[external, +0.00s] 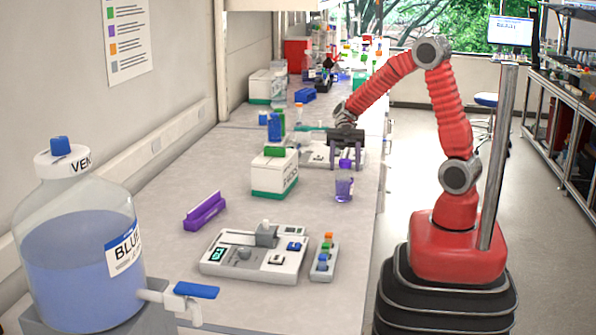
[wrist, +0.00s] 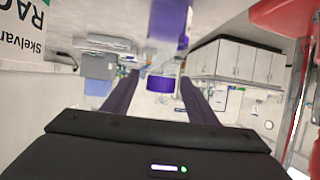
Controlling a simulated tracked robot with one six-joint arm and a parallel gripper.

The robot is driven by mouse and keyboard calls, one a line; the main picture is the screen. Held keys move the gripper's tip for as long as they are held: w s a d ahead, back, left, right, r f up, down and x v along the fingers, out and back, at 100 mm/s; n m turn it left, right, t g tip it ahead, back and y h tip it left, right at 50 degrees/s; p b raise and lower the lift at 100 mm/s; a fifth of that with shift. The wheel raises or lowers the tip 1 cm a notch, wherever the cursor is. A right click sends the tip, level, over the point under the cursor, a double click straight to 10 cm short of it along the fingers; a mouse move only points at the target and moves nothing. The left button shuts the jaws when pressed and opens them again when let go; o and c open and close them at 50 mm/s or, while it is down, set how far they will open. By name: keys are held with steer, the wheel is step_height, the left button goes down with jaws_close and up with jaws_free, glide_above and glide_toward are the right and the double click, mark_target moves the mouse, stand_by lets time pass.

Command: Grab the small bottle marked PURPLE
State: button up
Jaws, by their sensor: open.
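The small bottle (external: 344,188) with a purple cap and purplish contents stands upright near the bench's right edge in the external view. In the wrist view the bottle (wrist: 169,25) appears upside down, with a purple label at the top and its purple cap (wrist: 160,84) lower down. I cannot read the label's wording. My gripper (external: 346,165) is above the bottle, pointing down, open and empty. Its two dark fingers appear on either side of the cap in both views, with gaps to it in the wrist view (wrist: 160,85).
A white-and-green box (external: 274,174) stands left of the bottle. A balance-like device (external: 256,252) and a small vial rack (external: 324,260) are nearer the camera. A purple rack (external: 205,211) lies left. A large BLUE carboy (external: 80,250) stands at front left. Bench space before the bottle is clear.

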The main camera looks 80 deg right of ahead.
mark_target(345, 165)
steer(key=shift+x, duration=1.95)
steer(key=shift+r, duration=0.1)
steer(key=shift+c, duration=0.4)
jaws_close()
